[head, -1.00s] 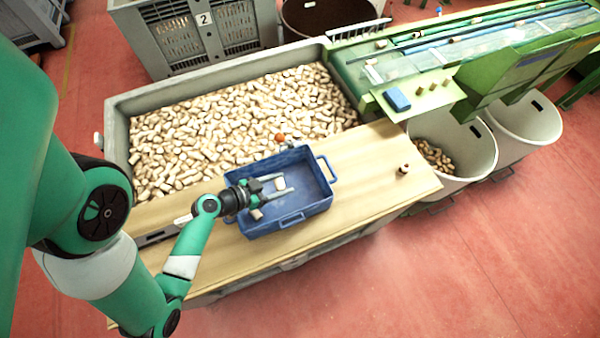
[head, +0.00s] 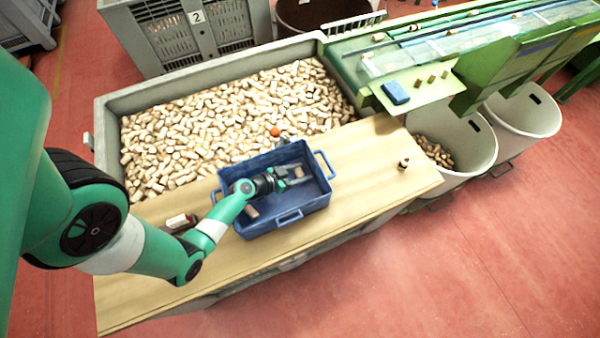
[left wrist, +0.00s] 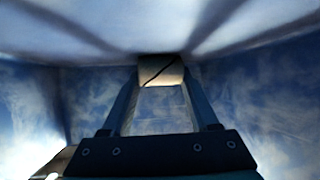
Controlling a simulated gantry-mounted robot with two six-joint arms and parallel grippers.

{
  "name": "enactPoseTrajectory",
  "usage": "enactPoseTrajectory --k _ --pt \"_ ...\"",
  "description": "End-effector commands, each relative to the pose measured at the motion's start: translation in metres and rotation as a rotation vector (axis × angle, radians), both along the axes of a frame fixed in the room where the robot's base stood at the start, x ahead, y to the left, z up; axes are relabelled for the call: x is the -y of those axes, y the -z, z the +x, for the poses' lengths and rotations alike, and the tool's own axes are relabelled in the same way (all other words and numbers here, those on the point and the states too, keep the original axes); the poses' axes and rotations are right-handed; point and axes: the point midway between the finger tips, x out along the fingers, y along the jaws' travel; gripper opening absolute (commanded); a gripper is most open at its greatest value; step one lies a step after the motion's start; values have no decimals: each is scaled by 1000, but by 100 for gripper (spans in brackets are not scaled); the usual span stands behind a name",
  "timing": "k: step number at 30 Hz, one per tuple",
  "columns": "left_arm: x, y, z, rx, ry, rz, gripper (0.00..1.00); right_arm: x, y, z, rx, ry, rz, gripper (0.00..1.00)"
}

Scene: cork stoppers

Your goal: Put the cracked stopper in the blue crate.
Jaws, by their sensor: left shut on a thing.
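The blue crate (head: 318,190) stands on the wooden table top. My left gripper (head: 297,175) is inside the crate's outline, pointing to its right part. It is shut on a pale stopper (left wrist: 161,71) with a dark diagonal crack across its end, seen between the fingertips in the left wrist view. That stopper also shows small in the head view (head: 299,171). Whether it touches the crate floor I cannot tell. Another stopper (head: 252,211) lies in the crate's left front part. My right gripper is not in view.
A single stopper (head: 403,164) stands on the table at right. The table's right part is mostly clear.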

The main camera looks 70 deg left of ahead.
Motion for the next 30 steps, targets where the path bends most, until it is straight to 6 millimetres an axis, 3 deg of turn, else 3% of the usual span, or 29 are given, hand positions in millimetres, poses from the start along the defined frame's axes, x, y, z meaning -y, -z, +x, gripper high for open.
enactPoseTrajectory --k 9,10,14,24,30 --pt "0 4 0 0 -1 0 10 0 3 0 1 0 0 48" --pt "0 2 0 0 -1 0 66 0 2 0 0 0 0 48" --pt "0 2 0 0 0 0 89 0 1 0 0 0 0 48" --pt "0 -2 0 0 -1 0 91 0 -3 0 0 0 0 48" --pt "8 -15 -28 0 -5 1 91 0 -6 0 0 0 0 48"
